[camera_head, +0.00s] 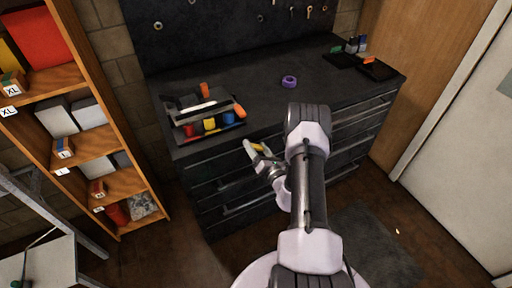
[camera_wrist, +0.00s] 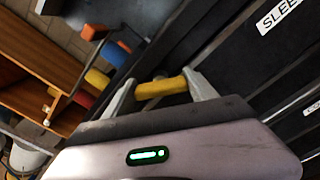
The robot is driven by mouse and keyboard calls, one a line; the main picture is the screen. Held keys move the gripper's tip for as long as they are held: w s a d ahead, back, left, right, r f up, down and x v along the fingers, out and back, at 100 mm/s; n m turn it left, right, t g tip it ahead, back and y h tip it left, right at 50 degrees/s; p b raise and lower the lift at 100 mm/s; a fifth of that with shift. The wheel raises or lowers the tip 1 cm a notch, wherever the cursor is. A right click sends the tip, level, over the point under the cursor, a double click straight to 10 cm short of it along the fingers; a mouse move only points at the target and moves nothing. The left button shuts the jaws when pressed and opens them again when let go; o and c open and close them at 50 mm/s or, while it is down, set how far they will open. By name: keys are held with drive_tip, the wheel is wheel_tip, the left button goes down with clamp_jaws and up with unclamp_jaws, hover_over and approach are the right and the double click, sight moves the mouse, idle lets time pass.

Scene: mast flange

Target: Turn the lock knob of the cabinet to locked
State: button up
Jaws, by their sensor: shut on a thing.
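The dark cabinet (camera_head: 215,190) has several drawers and a wide worktop. My gripper (camera_head: 255,148) is at the cabinet's front, just below the worktop's front edge. In the wrist view my gripper (camera_wrist: 163,88) has one finger at each end of a short yellow bar, which looks like the lock knob (camera_wrist: 160,89), and is shut on it. The yellow knob also shows small in the head view (camera_head: 258,147). In the wrist view it lies nearly level, its right end slightly higher. How it joins the cabinet, and any lock marks, cannot be made out.
A tool tray (camera_head: 205,118) with colored bins stands on the worktop's left, close to my gripper. A purple tape roll (camera_head: 289,81) lies farther back. A wooden shelf (camera_head: 100,130) stands left. A white door (camera_head: 460,150) is right. Labelled drawer fronts (camera_wrist: 285,60) are beside my gripper.

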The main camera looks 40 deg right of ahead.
drive_tip(key=m, duration=0.5)
drive_tip(key=shift+f+m, duration=0.1)
drive_tip(key=shift+m, duration=0.2)
drive_tip(key=m, duration=0.5)
drive_tip(key=shift+f, duration=0.1)
drive_tip(key=shift+m, duration=0.3)
drive_tip(key=o, duration=1.4)
drive_tip(key=shift+c, duration=0.2)
drive_tip(key=p+v, duration=0.3)
drive_tip(key=v, duration=1.4)
drive_tip(key=shift+s, duration=0.25)
drive_tip(key=shift+a, duration=0.1)
